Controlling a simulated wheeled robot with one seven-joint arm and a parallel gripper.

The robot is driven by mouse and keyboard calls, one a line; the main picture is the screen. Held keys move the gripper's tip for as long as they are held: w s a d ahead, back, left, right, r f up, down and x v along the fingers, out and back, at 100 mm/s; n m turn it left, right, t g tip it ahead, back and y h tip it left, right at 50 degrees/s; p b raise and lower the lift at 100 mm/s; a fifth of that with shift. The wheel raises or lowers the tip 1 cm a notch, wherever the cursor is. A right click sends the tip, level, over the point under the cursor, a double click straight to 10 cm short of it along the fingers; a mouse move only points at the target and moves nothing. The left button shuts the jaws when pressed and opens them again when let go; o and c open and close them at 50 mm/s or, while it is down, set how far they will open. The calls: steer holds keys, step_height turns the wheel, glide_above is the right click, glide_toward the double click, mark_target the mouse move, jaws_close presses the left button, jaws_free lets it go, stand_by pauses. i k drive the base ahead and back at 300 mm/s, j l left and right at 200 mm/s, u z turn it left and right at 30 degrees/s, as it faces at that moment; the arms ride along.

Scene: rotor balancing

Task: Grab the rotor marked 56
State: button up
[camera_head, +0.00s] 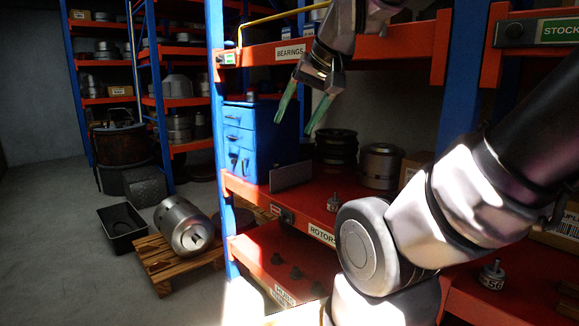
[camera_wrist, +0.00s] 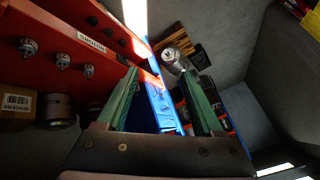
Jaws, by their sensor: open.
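The rotor marked 56 (camera_head: 491,275) is a small grey metal piece with a stem on top. It stands upright on the red shelf at the lower right in the head view, beyond my arm. A similar small rotor (camera_head: 333,202) stands further left on the shelf labelled ROTORS; I cannot read a mark on it. The wrist view shows three small rotors (camera_wrist: 62,60) in a row at left, their marks unreadable. My gripper (camera_head: 293,126) is open and empty, with green fingers, in front of the BEARINGS shelf edge and well away from the rotor marked 56.
A blue drawer cabinet (camera_head: 252,140), dark stacked rings (camera_head: 336,150) and a metal cylinder (camera_head: 381,166) stand on the rotor shelf. Blue rack posts and the upper shelf edge (camera_head: 350,53) are close to my arm. A pallet (camera_head: 163,266) and black bin (camera_head: 123,228) are on the floor.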

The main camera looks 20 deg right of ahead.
mark_target(491, 276)
steer(key=z, duration=2.15)
steer(key=k+j+z, duration=0.1)
steer(key=j, duration=0.3)
steer(key=k+j, duration=0.3)
steer(key=k+j+z, duration=0.15)
steer(key=j, duration=0.25)
steer(key=i+j, duration=0.35)
steer(key=j, duration=0.15)
